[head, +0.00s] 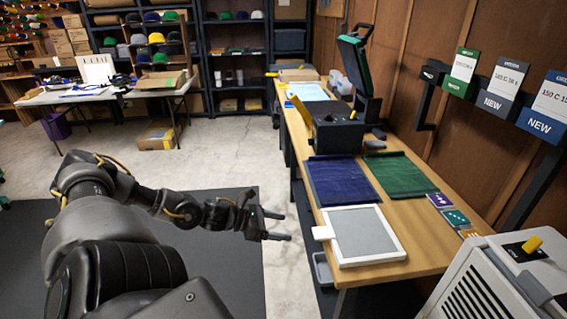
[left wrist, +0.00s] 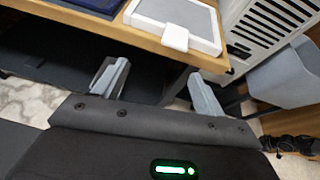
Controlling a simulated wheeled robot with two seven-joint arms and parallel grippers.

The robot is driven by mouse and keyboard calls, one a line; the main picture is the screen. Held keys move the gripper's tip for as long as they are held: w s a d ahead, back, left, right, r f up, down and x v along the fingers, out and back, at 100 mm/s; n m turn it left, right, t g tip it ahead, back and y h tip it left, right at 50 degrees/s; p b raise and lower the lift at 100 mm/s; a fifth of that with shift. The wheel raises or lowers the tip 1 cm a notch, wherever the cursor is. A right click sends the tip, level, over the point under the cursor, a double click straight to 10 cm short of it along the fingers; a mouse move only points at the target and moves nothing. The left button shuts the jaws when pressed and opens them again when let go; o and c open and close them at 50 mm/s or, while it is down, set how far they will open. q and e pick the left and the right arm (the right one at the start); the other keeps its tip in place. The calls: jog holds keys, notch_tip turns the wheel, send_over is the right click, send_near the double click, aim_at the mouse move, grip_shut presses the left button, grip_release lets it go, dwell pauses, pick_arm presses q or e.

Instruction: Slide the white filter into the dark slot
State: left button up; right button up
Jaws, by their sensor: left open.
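The white filter (head: 366,235), a flat grey panel in a white frame, lies on the near end of the wooden table. Its white tab (head: 323,233) sticks out over the table's left edge. In the left wrist view the filter (left wrist: 184,14) and its tab (left wrist: 175,37) show at the top. My left gripper (head: 286,226) is open and empty, left of the tab and apart from it. In the left wrist view its fingers (left wrist: 160,72) are spread with nothing between them. A white vented machine (head: 470,290) stands at the lower right; I cannot clearly tell the dark slot on it.
The wooden table (head: 417,207) also bears a blue mat (head: 340,181), a green mat (head: 398,174), a black machine (head: 335,132) and small cards (head: 455,217). A grey bin (left wrist: 290,77) shows beside the vented machine in the left wrist view.

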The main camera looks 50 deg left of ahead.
aim_at(316, 233)
pick_arm(q)
jog(key=shift+m+h, duration=0.4)
jog(key=shift+m, duration=0.4)
jog(key=w+d+b, duration=0.2)
jog(key=w+d+f+b, duration=0.1)
jog(key=w+d, duration=0.1)
jog(key=w+d+b, duration=0.2)
jog(key=shift+d+f+b, duration=0.15)
jog(key=shift+f+b, duration=0.15)
jog(key=shift+w+d+f, duration=0.15)
jog(key=shift+w, duration=0.15)
jog(key=shift+x, duration=0.85)
jog(key=shift+w+d+f, duration=0.1)
jog(key=shift+f, duration=0.05)
pick_arm(e)
jog(key=w+d+f, duration=0.1)
jog(key=d+f, duration=0.3)
jog(key=shift+f+h, duration=0.3)
pick_arm(q)
jog(key=shift+c, duration=0.4)
